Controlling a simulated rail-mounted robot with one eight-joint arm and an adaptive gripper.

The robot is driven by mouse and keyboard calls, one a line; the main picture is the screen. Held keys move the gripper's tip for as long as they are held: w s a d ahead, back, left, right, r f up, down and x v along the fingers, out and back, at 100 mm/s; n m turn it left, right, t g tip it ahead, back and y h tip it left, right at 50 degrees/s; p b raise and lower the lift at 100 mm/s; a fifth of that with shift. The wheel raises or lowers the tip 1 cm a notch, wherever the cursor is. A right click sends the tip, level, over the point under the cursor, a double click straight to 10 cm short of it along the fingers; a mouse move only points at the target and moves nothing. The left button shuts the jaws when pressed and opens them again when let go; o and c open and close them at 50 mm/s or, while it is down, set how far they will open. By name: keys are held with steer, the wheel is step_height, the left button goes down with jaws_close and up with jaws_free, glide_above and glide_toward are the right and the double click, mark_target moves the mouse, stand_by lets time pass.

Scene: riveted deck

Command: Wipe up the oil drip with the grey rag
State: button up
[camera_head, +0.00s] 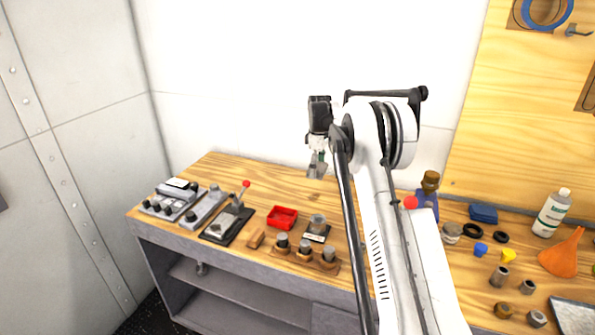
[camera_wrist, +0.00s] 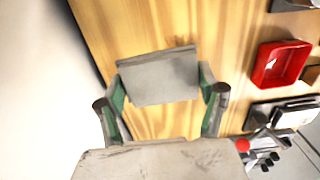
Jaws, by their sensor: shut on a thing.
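My gripper (camera_head: 318,158) hangs above the back of the wooden workbench (camera_head: 225,170), near the white wall. It is shut on a flat grey piece, which appears to be the grey rag (camera_head: 316,170). In the wrist view the rag (camera_wrist: 160,80) is stretched flat between the two green-sided fingers of my gripper (camera_wrist: 162,88), with bare wood behind it. Whether it touches the bench I cannot tell in the wrist view; in the head view it looks raised. I cannot make out an oil drip in either view.
A red tray (camera_head: 282,217), a red-knobbed lever (camera_head: 232,215), control boxes (camera_head: 170,203) and a holder of metal cylinders (camera_head: 304,256) stand on the bench's left part. An orange funnel (camera_head: 563,255) and white bottle (camera_head: 553,213) stand right. Bare wood lies behind the red tray.

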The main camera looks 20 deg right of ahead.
mark_target(317, 190)
steer(key=shift+d+f+b, duration=0.15)
steer(key=shift+f+b, duration=0.3)
steer(key=shift+f, duration=0.75)
step_height(317, 190, down, 6)
steer(key=shift+r+b, duration=0.15)
steer(key=shift+b, duration=0.7)
steer(key=shift+s+a, duration=0.3)
steer(key=shift+c, duration=1.1)
steer(key=shift+s+a+p, duration=0.3)
steer(key=shift+s+a, duration=2.1)
steer(key=shift+s, duration=0.1)
steer(key=shift+w+d+p, duration=0.1)
steer(key=shift+w+p, duration=0.05)
steer(key=shift+p, duration=0.2)
steer(key=shift+w+d, duration=0.55)
steer(key=shift+w, duration=0.1)
steer(key=shift+w+d+b, duration=0.35)
steer(key=shift+w+d, duration=1.65)
steer(key=shift+d, duration=0.05)
step_height(317, 190, up, 4)
steer(key=shift+s+a+f+p, duration=0.1)
steer(key=shift+f+p, duration=0.1)
steer(key=shift+p, duration=0.2)
steer(key=shift+r, duration=0.25)
steer(key=shift+r+p, duration=0.8)
steer(key=shift+r, duration=1.25)
